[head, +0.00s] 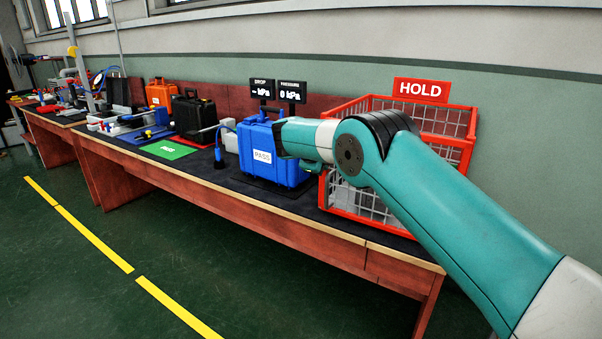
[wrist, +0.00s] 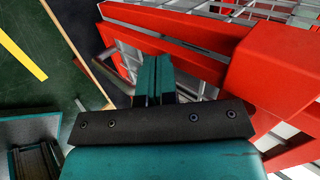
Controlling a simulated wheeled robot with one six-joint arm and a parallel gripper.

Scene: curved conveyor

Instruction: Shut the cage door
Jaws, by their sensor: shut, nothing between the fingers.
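The cage (head: 466,158) has a red frame and pale wire mesh, and stands at the right end of the bench under a HOLD sign. Its red frame fills the right of the wrist view (wrist: 268,68). A slanted red bar with mesh beside it (wrist: 165,42) shows ahead of my fingers; I cannot tell for certain whether it is the door. My gripper (wrist: 155,60) is shut and empty, its teal fingertips close to that bar; contact is unclear. In the head view my arm hides the gripper and part of the cage front, so the door's angle is unclear.
A blue case (head: 262,153) marked PASS stands left of the cage, beside my arm. Two small displays (head: 276,89) stand behind it. A black case (head: 193,116) and a green mat (head: 168,149) lie farther left. The floor before the bench (head: 270,215) is clear.

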